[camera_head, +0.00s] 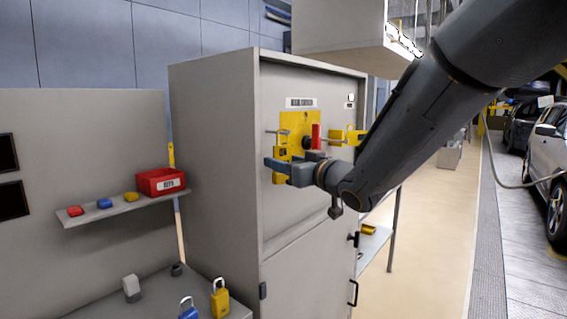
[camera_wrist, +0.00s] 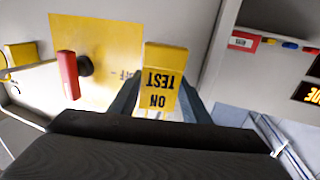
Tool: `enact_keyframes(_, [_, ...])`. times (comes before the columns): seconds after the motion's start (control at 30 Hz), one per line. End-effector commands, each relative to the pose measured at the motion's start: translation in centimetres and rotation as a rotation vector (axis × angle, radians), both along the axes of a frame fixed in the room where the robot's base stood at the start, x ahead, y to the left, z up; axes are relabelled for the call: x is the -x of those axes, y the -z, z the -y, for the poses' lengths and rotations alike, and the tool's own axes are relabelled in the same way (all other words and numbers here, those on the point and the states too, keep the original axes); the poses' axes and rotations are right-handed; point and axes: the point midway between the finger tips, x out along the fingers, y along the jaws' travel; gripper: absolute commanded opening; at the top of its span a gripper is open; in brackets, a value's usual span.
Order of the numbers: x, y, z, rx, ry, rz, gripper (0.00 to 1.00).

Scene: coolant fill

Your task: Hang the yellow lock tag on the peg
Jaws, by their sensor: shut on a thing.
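A yellow lock tag (camera_head: 280,172) is held in my gripper (camera_head: 283,165) in front of the grey cabinet. In the wrist view the tag (camera_wrist: 161,75) reads "ON TEST" upside down and sits between my two fingers (camera_wrist: 155,98). A thin peg (camera_head: 269,131) sticks out by the left edge of the yellow panel, close to the top of the tag. I cannot tell whether the tag's loop is around the peg or just in front of it. The peg is not clear in the wrist view.
The yellow panel (camera_head: 298,119) carries a red handle (camera_head: 316,136), right of the tag. Another yellow piece (camera_head: 348,136) is at the panel's right.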

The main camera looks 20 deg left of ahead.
Motion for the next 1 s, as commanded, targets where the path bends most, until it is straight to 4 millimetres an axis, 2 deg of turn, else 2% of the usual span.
enact_keyframes(0.07, [0.0,0.0,0.0,0.000,0.000,0.000,0.21])
enact_keyframes(0.1, [0.0,0.0,0.0,0.000,0.000,0.000,0.50])
enact_keyframes(0.2, [0.0,0.0,0.0,0.000,0.000,0.000,0.65])
enact_keyframes(0.57, [0.2,0.0,0.4,-0.001,0.001,0.001,0.65])
enact_keyframes(1.0, [3.8,0.0,5.2,-0.001,0.002,0.002,0.65])
